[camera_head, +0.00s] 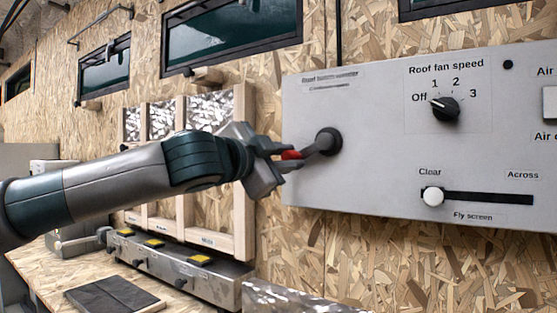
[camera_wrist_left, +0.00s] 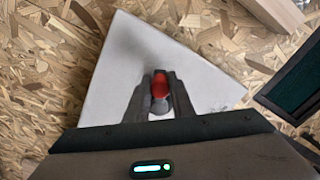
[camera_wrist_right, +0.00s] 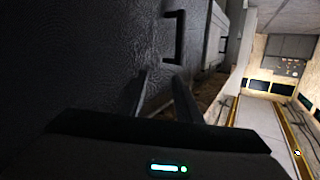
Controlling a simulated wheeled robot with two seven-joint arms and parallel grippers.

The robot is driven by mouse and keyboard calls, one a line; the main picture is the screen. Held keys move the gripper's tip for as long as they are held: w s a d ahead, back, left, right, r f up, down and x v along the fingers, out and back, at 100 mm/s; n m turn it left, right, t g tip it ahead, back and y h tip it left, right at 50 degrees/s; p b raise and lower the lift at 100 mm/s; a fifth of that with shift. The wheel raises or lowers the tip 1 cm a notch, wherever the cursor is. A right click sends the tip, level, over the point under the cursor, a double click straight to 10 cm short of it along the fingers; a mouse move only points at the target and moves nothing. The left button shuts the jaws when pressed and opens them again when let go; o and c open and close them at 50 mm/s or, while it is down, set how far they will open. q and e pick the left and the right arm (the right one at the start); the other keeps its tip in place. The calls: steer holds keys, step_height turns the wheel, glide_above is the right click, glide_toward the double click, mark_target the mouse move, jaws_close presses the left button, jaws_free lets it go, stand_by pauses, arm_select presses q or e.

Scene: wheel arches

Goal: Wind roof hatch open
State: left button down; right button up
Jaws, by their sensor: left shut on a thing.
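A grey control panel (camera_head: 380,120) is fixed to the chipboard wall, and its left part carries a dark crank hub (camera_head: 328,141) with a short arm and a red knob (camera_head: 292,155). My left gripper (camera_head: 285,160) comes in from the left and is shut on the red knob. In the left wrist view the red knob (camera_wrist_left: 160,84) sits between the two fingers, with the pale panel (camera_wrist_left: 200,70) behind. The small label above the crank is too blurred to read. My right gripper (camera_wrist_right: 160,90) shows only in its wrist view, its fingers apart with nothing seen between them.
Right of the crank, the panel has a fan speed dial (camera_head: 445,109) and a fly screen slider (camera_head: 433,196). Dark windows (camera_head: 230,38) line the wall above.

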arm_select(q)
steer(key=shift+w+a+r+m, duration=0.1)
steer(key=shift+a+r+m, duration=0.1)
steer(key=shift+r+m, duration=0.3)
arm_select(e)
steer(key=shift+f+g, duration=0.7)
steer(key=shift+f, duration=0.5)
arm_select(q)
steer(key=shift+f, duration=0.15)
steer(key=c, duration=1.5)
jaws_free()
steer(key=shift+d, duration=0.1)
steer(key=shift+c, duration=0.2)
steer(key=shift+f, duration=0.1)
steer(key=v, duration=1.7)
steer(key=shift+s, duration=0.3)
arm_select(e)
steer(key=shift+w+a+r+t, duration=0.1)
steer(key=shift+a+r+t, duration=0.1)
steer(key=shift+r+t, duration=0.35)
steer(key=shift+a+r+t, duration=0.2)
steer(key=shift+r+t, duration=0.05)
steer(key=shift+r, duration=0.45)
